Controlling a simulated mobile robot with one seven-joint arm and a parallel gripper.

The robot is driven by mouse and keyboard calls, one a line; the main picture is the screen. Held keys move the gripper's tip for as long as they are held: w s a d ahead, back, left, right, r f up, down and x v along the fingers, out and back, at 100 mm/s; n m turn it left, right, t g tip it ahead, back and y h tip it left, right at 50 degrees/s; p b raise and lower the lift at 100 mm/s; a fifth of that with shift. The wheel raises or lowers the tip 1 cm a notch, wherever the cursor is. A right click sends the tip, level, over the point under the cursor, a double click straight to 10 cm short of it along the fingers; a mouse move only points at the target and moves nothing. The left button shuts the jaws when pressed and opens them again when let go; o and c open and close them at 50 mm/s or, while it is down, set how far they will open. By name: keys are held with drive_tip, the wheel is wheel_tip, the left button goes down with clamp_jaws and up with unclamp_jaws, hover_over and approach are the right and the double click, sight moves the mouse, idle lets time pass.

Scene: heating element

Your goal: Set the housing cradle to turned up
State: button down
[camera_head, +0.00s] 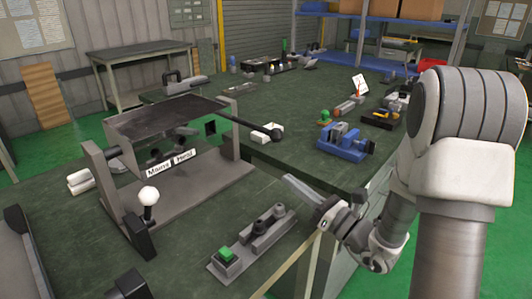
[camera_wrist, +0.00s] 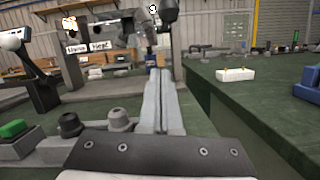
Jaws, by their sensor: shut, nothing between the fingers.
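The housing cradle (camera_head: 165,120) is a dark, shallow open-topped box carried between grey posts on a grey base, with a two-part white label on its front. A lever with a white knob (camera_head: 149,196) stands at the front left post. My gripper (camera_head: 287,178) is to the right of and in front of the cradle base, apart from it. Its fingers, shut and empty, also show in the wrist view (camera_wrist: 160,80), pointing forward. The cradle (camera_wrist: 115,28) shows there at the upper left, partly cut off.
A control strip with a green button (camera_head: 226,254) and dark knobs lies on the green bench in front of the cradle. A white block (camera_head: 268,130) sits behind the ball-ended rod. A blue vise-like fixture (camera_head: 343,145) stands to the right. Bench top between cradle and strip is clear.

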drive_tip(key=shift+w+d+f, duration=0.1)
drive_tip(key=shift+d, duration=0.1)
drive_tip(key=shift+a, duration=0.1)
drive_tip(key=b+x, duration=0.1)
drive_tip(key=x, duration=0.8)
drive_tip(key=shift+f, duration=0.1)
drive_tip(key=shift+w+r, duration=0.2)
drive_tip(key=shift+r, duration=0.55)
drive_tip(key=shift+w+r, duration=0.25)
drive_tip(key=shift+r, duration=0.45)
drive_tip(key=shift+w+r, duration=0.2)
drive_tip(key=shift+r, duration=0.55)
drive_tip(key=shift+r+h+p, duration=0.3)
drive_tip(key=shift+r+p, duration=0.2)
drive_tip(key=shift+p, duration=0.35)
